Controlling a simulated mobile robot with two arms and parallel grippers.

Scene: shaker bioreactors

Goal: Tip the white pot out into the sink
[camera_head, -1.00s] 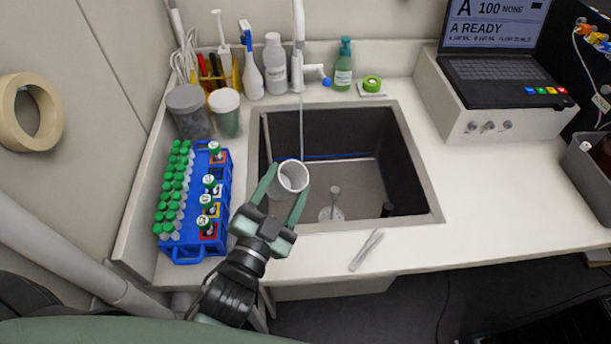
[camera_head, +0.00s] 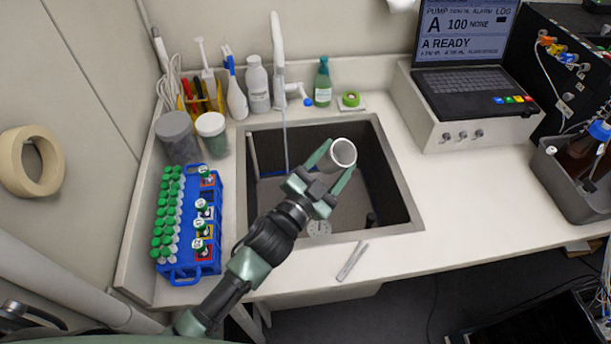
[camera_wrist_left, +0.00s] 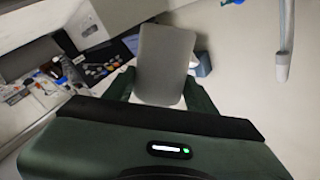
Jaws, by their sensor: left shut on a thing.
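The white pot (camera_head: 343,153) is held over the sink, its open mouth facing up toward my head camera. My left gripper (camera_head: 333,166) is shut on it, with a green finger on either side. What is in the pot cannot be made out. The sink (camera_head: 400,222) is a dark basin with a pale rim, and a round drain piece shows at its bottom. My right gripper is not in view.
A white tap (camera_head: 279,60) runs a thin stream into the sink's left part. A blue rack (camera_head: 205,262) of green-capped tubes stands left of the sink. Bottles and a green soap bottle (camera_head: 322,84) line the back.

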